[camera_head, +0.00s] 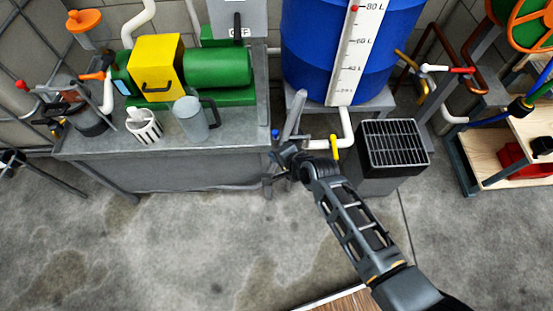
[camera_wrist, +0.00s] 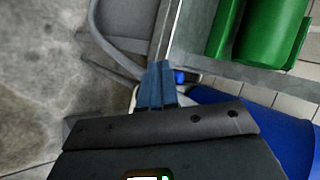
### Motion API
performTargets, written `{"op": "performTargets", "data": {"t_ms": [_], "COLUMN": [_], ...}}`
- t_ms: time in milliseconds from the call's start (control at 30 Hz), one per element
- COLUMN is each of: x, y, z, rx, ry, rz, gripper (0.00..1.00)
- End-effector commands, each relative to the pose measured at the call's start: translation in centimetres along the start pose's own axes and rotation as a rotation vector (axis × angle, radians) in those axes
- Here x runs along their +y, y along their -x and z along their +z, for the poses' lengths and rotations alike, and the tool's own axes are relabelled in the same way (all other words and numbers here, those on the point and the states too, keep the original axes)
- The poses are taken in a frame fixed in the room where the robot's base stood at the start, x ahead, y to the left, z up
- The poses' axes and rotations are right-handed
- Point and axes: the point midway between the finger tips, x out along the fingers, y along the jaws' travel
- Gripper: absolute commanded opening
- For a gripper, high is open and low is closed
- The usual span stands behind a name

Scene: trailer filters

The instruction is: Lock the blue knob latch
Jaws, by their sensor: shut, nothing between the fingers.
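A small blue knob (camera_head: 275,134) shows at the right end of the grey metal workbench, close to my gripper. In the wrist view the blue knob (camera_wrist: 183,77) sits just right of my fingertips, on a short grey shaft by the bench edge. My gripper (camera_head: 275,151) is at the bench's right front corner; its fingers (camera_wrist: 160,69) are together and empty in the wrist view. I cannot tell whether the fingers touch the knob. The rest of the latch is too small and partly hidden, so its position is unclear.
The workbench (camera_head: 205,170) carries a green machine (camera_head: 220,67) with a yellow cover, a jug (camera_head: 190,120) and a striped cup (camera_head: 143,128). A blue tank (camera_head: 310,50), a white pipe with a yellow valve handle (camera_head: 334,147) and a black grated box (camera_head: 393,145) stand right of my gripper.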

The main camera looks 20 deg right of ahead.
Motion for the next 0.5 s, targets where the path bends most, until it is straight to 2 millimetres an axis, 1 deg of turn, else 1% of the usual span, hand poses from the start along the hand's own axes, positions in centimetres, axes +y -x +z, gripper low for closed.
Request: {"op": "performTargets", "data": {"t_ms": [33,200,333,500], "x": [-0.1,-0.3,-0.4,-0.5], "y": [1.0,3.1,3.9,4.3], "z": [0.5,1.5,1.9,2.1], "rx": [-0.002,-0.001,-0.001,-0.001], "ry": [0.0,0.0,-0.001,-0.001], "rz": [0.0,0.0,0.0,0.0], "gripper": [0.0,0.0,0.0,0.0]}}
